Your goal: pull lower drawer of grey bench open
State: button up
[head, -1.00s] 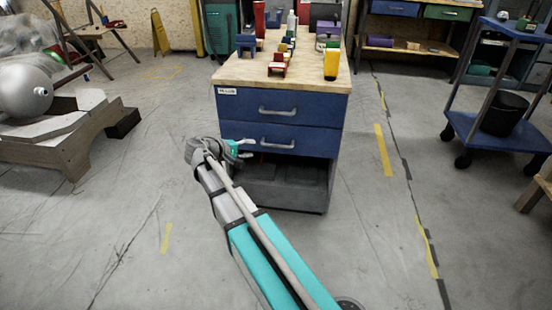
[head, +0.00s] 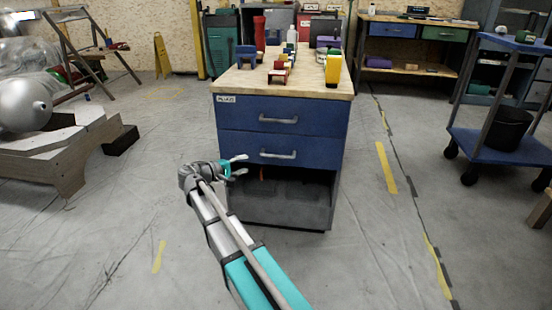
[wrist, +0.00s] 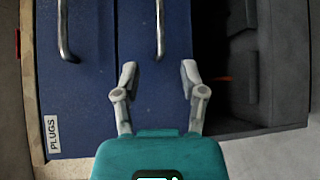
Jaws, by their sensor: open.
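The grey bench (head: 333,190) has a wooden top and two blue drawers. The lower drawer (head: 235,145) looks shut, flush with the upper drawer (head: 235,115). Its pale bar handle (head: 278,154) is at the middle of its front. In the wrist view the bench is turned sideways, with the lower drawer (wrist: 142,50) in the middle and its handle (wrist: 160,30) at the top. My gripper (head: 241,165) is open and empty, left of and slightly below that handle. In the wrist view my gripper (wrist: 159,74) has the handle between its finger lines but beyond the fingertips, not touching.
An open dark shelf space (head: 280,190) lies under the lower drawer. Several coloured items stand on the bench top (head: 235,82). A blue trolley (head: 500,147) with a black bucket stands right. A wooden structure (head: 60,155) stands left. The floor around the bench front is clear.

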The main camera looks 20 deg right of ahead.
aim_at(274, 157)
jog(key=b+x, duration=0.1)
jog(key=x, duration=1.3)
jog(key=shift+a+b, duration=0.1)
jog(key=shift+b, duration=0.3)
grip_shut()
